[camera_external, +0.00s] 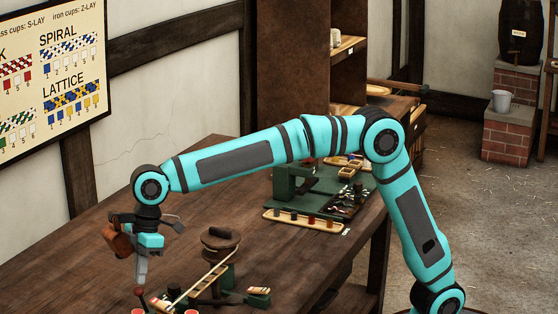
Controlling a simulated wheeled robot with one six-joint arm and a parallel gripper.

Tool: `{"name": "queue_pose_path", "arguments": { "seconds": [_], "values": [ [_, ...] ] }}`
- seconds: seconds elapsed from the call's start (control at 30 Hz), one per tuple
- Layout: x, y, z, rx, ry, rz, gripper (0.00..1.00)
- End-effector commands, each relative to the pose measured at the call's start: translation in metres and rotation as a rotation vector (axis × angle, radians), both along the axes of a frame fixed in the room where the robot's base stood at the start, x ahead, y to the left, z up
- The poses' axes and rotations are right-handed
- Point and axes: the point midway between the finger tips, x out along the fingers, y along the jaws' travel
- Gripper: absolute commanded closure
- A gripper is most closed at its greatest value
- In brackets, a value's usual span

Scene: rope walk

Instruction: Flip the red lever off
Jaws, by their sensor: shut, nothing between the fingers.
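A small dark lever with a red knob (139,292) stands at the bottom edge of the view, near the front left of the wooden bench. My gripper (141,281) points down just above the knob, with its fingers shut and nothing held. The fingertips look very close to the knob; I cannot tell whether they touch. The lever's base is cut off by the frame edge, so its tilt is hard to judge.
Right of my gripper stands a green device with a round brown top (221,238) and a slanted light bar (203,280). Red round tops (192,312) show at the bottom edge. A green board (318,196) with small parts lies farther back. The bench's middle left is clear.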

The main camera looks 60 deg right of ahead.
Motion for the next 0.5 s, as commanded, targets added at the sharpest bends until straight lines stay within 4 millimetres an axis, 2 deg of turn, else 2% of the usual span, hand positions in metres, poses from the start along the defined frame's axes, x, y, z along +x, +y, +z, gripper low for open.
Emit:
{"name": "queue_pose_path", "arguments": {
  "seconds": [0.3, 0.5],
  "values": [
    [0.002, -0.016, 0.052, 0.001, 0.0, 0.0, 1.0],
    [0.003, -0.023, 0.076, 0.0, 0.0, 0.0, 1.0]
  ]
}}
